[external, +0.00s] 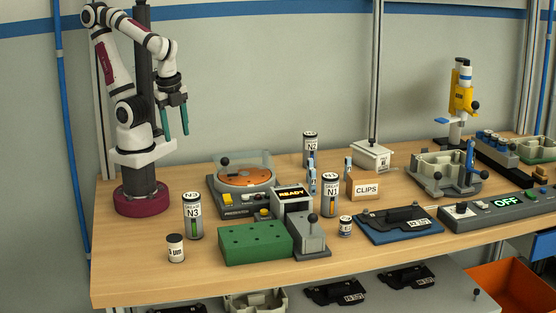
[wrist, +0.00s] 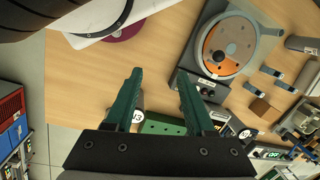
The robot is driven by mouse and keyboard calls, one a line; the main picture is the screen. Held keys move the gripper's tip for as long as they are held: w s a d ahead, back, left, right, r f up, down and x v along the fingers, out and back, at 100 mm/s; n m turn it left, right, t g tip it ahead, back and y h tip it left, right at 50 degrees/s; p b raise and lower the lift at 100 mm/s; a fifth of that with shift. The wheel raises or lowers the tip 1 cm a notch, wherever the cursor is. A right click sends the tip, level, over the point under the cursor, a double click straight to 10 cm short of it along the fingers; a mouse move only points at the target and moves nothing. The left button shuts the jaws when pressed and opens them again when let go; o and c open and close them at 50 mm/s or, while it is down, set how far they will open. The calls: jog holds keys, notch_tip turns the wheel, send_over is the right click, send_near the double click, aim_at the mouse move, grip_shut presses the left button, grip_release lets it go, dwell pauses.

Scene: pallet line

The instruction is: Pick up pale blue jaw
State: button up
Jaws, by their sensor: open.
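In the external view, a small pale blue upright piece (external: 312,182) stands between the turntable unit and grease can N1, partly crowded by its neighbours. Another bluish piece (external: 348,168) stands behind the CLIPS box. In the wrist view, small blue-grey pieces lie right of the turntable, one of them here (wrist: 271,72); I cannot tell which is the pale blue jaw. My gripper (external: 174,122) hangs high at the left above the table, well away from these pieces. Its green fingers are apart and empty, also in the wrist view (wrist: 160,90).
The turntable unit (external: 245,178) stands between my arm and the pieces. Cans N3 (external: 193,220), N1 (external: 330,198) and N2 (external: 310,146) stand upright. The green block (external: 254,244), CLIPS box (external: 365,190) and blue tray (external: 399,226) crowd the middle.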

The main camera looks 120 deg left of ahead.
jog(key=w+a+r+h, duration=0.2)
jog(key=w+a+r, duration=0.15)
jog(key=w, duration=0.55)
jog(key=m+t+h, duration=0.3)
jog(key=m, duration=0.1)
send_over(312, 185)
jog(key=s+a, duration=0.4)
jog(key=a, duration=0.2)
notch_tip(312, 185, down, 8)
jog(key=x, duration=1.5)
jog(key=shift+d+f, duration=0.2)
jog(key=shift+d, duration=0.2)
grip_shut()
